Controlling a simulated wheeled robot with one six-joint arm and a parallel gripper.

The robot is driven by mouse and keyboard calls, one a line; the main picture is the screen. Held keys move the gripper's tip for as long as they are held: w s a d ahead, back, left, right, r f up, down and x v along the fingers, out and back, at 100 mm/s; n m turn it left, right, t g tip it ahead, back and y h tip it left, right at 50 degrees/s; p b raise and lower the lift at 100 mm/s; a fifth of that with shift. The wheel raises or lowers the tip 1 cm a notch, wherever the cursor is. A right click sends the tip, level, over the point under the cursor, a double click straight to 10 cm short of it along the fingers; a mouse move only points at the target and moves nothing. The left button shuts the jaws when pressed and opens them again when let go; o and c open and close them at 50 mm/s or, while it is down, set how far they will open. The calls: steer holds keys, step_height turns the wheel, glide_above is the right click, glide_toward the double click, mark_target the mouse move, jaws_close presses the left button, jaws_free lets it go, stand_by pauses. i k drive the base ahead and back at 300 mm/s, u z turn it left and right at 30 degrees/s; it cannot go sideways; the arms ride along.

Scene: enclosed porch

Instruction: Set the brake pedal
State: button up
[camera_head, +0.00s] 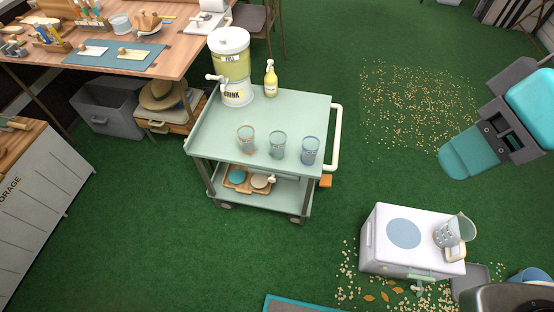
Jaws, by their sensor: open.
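The orange brake pedal (326,181) sticks out at the lower right side of the pale green cart (218,145), near the foot of its right end. A castor wheel (297,219) shows under the cart's near right corner. My gripper (462,158), with teal fingers, is at the right, high over the green floor and well apart from the pedal and cart. It is open, with nothing seen in it; the gap between its fingers does not show clearly from this side.
A drink dispenser (231,64), a yellow bottle (270,79) and three glasses (279,146) stand on the cart. A cream handle (336,140) rises above the pedal. A white cooler (375,242) bears a jug (455,233). Green floor (350,190) lies clear right of the pedal.

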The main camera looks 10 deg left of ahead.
mark_target(325, 181)
steer(key=u, duration=2.45)
steer(key=i, duration=0.35)
steer(key=z, duration=2.5)
steer(key=i, duration=0.5)
steer(key=u, duration=0.05)
